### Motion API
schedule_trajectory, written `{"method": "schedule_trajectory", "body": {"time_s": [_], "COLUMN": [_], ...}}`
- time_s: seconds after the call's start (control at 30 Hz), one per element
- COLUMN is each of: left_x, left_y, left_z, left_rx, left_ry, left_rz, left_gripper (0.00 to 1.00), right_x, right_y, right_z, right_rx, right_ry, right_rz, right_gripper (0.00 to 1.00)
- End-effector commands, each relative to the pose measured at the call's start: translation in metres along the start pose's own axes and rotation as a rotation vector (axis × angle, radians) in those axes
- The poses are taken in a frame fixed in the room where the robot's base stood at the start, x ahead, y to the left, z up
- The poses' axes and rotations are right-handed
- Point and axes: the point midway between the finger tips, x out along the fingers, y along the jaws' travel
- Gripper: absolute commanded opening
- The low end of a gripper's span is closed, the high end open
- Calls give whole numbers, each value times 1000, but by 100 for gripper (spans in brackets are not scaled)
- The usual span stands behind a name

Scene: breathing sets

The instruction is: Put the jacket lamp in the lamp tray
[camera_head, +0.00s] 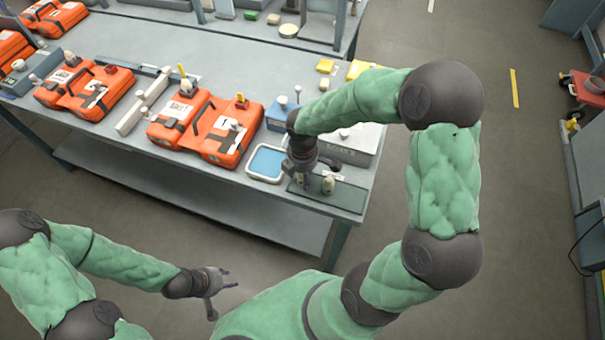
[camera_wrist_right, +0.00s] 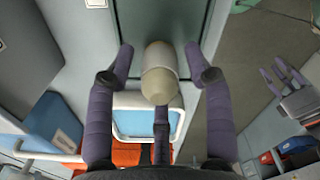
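A pale beige and grey lamp (camera_wrist_right: 160,75), likely the jacket lamp, stands between the spread fingers of my right gripper (camera_wrist_right: 160,75) in the right wrist view, with gaps at its sides. In the head view my right gripper (camera_head: 302,182) points down over the dark green mat (camera_head: 349,199). My left gripper (camera_head: 222,283) is open and empty away from the table.
A grey box (camera_head: 352,150) stands behind the mat, and a blue box (camera_head: 279,114) behind the tray. Orange cases (camera_head: 226,137) lie left of the tray. The table's front edge runs close in front of the mat and tray.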

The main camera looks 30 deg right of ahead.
Motion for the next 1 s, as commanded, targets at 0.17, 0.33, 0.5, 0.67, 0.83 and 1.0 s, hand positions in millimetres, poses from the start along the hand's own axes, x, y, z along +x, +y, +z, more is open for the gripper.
{"method": "schedule_trajectory", "body": {"time_s": [0.17,0.33,0.5,0.67,0.83,1.0], "left_x": [0,-2,-10,-20,-29,-34], "left_y": [0,1,4,7,10,12], "left_z": [0,0,0,1,1,1], "left_rx": [0,0,0,0,0,0], "left_ry": [0,0,0,0,0,0], "left_rz": [0,0,0,0,0,0], "left_gripper": [40,40,40,40,40,40], "right_x": [0,-4,-24,-58,-90,-113], "right_y": [0,0,0,1,1,0], "right_z": [0,0,0,0,0,0], "right_rx": [0,0,1,1,0,0], "right_ry": [0,0,0,1,1,0], "right_rz": [0,1,2,4,4,1], "right_gripper": [55,55,55,55,55,55]}}
